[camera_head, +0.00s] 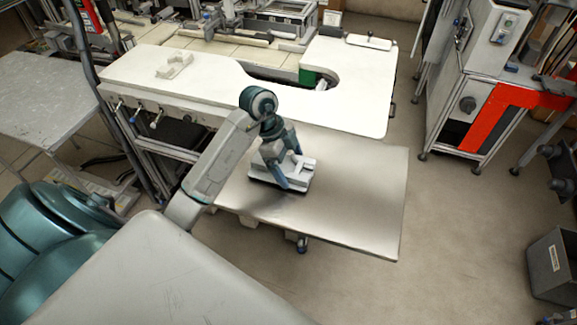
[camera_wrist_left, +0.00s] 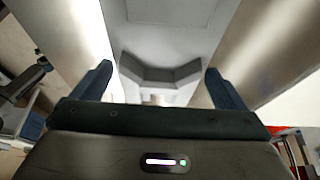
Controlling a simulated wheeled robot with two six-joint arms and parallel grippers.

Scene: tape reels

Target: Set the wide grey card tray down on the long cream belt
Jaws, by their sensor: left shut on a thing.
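The wide grey card tray (camera_head: 302,178) is in the head view, a light grey piece with raised parts, over the left part of a bare metal table (camera_head: 350,210). My left gripper (camera_head: 290,170) is shut on it from above, with its blue fingers on either side. In the left wrist view, the grey tray (camera_wrist_left: 165,30) fills the middle between the fingers of my left gripper (camera_wrist_left: 159,70). Whether the tray touches the metal table or hangs just above it, I cannot tell. The long cream belt (camera_head: 150,32) runs behind the white worktop. My right gripper is not in view.
The white worktop (camera_head: 345,100) with a rounded cutout lies between the metal table and the belt. A pale bracket-like piece (camera_head: 175,66) sits on its left. A machine frame (camera_head: 290,10) stands behind. A grey bin (camera_head: 553,265) stands at far right. The metal table's right side is clear.

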